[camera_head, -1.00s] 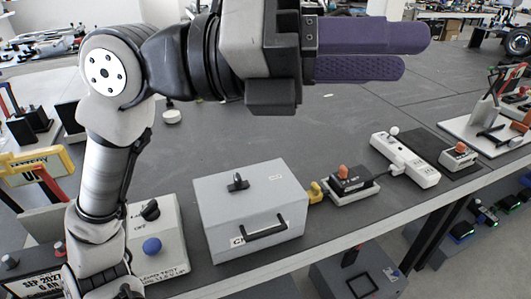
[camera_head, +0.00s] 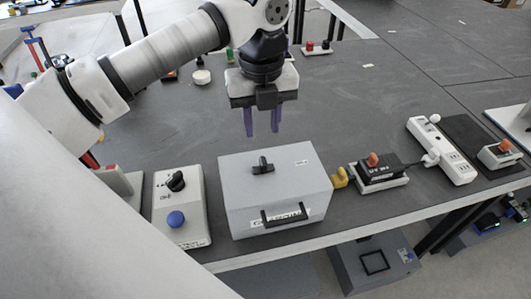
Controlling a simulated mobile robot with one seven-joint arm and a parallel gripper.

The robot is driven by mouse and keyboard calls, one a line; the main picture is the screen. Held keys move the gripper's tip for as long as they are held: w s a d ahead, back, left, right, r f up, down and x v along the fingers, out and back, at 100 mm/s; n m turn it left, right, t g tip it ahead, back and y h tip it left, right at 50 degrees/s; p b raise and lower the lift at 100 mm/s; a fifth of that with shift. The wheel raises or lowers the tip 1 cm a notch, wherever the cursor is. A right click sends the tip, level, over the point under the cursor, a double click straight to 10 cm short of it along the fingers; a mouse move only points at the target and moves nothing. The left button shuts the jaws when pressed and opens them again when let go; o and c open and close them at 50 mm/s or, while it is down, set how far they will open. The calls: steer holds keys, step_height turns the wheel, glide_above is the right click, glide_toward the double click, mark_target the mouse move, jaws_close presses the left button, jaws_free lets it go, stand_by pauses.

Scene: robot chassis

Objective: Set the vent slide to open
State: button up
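A grey box (camera_head: 240,190) stands near the table's front edge, with a black handle (camera_head: 285,216) and a partly covered white label on its front. A small black slider-like knob (camera_head: 263,166) sits on the box's top; it may be the vent slide, but its marking is too small to read. My gripper (camera_head: 262,131) points down above and behind the box, in line with the knob and apart from it. Its two purple fingers are spread with an empty gap between them.
Left of the box is a control box with a black rotary knob and blue button (camera_head: 176,219). To the right are a yellow part (camera_head: 341,177), a black unit with an orange knob (camera_head: 377,170) and a white power strip (camera_head: 441,151). The table behind is mostly clear.

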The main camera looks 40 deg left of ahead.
mark_target(263, 160)
step_height(263, 160, down, 10)
steer(key=shift+f+p, duration=0.15)
steer(key=shift+p, duration=0.7)
jaws_close()
